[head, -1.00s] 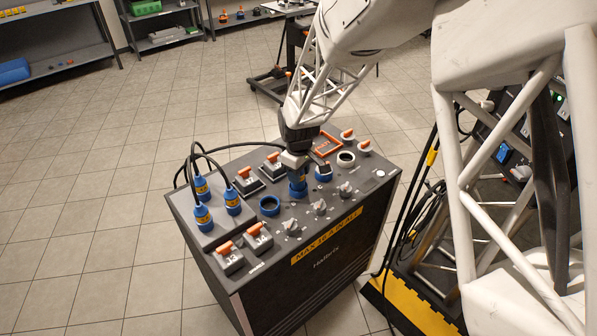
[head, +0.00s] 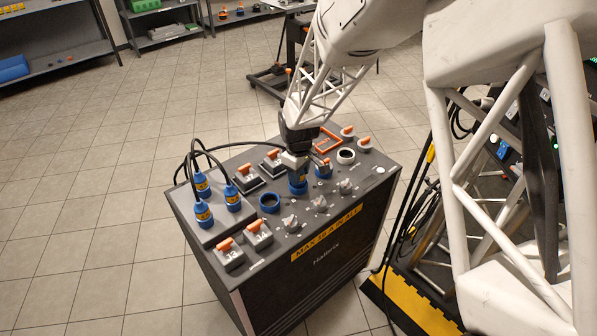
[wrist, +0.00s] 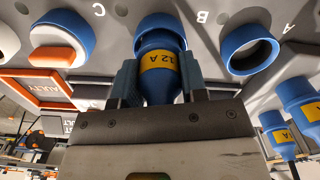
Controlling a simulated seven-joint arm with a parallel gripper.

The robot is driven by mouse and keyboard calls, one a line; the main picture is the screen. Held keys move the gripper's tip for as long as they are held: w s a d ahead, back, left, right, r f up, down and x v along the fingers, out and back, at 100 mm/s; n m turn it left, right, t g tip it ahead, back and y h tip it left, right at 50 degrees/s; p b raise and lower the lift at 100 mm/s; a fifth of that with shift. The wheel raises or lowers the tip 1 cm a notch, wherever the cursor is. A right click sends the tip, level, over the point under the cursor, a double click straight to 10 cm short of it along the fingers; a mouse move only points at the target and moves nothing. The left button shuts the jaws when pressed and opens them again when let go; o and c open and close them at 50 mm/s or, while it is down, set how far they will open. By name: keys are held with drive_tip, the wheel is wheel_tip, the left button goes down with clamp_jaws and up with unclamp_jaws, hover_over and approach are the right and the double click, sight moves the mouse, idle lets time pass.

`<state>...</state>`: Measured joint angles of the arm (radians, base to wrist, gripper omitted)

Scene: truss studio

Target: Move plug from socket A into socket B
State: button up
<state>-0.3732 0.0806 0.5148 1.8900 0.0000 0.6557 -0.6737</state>
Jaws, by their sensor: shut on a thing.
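The plug is blue with a yellow "12 A" label (wrist: 160,66) in the wrist view. My gripper (wrist: 157,85) is shut on it, one finger on each side. The plug's far end is inside the rim of a blue socket ring (wrist: 160,22), lettered B beside it; how deep it sits I cannot tell. In the head view the plug (head: 298,186) stands upright at the panel below my gripper. Socket A, an open blue ring (wrist: 249,52), is empty, to the right in the wrist view; it shows in the head view too (head: 269,202).
A blue socket with a white and orange cap (wrist: 58,46) is close on the left in the wrist view, lettered C. Several blue plugs with black cables (head: 203,213) stand at the panel's left. Orange-handled switches (head: 259,232) and grey knobs (head: 319,204) surround the sockets.

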drive_tip(key=shift+f, duration=0.25)
idle(0.4)
drive_tip(key=o, duration=1.6)
drive_tip(key=shift+o, duration=0.2)
drive_tip(key=shift+r, duration=4.5)
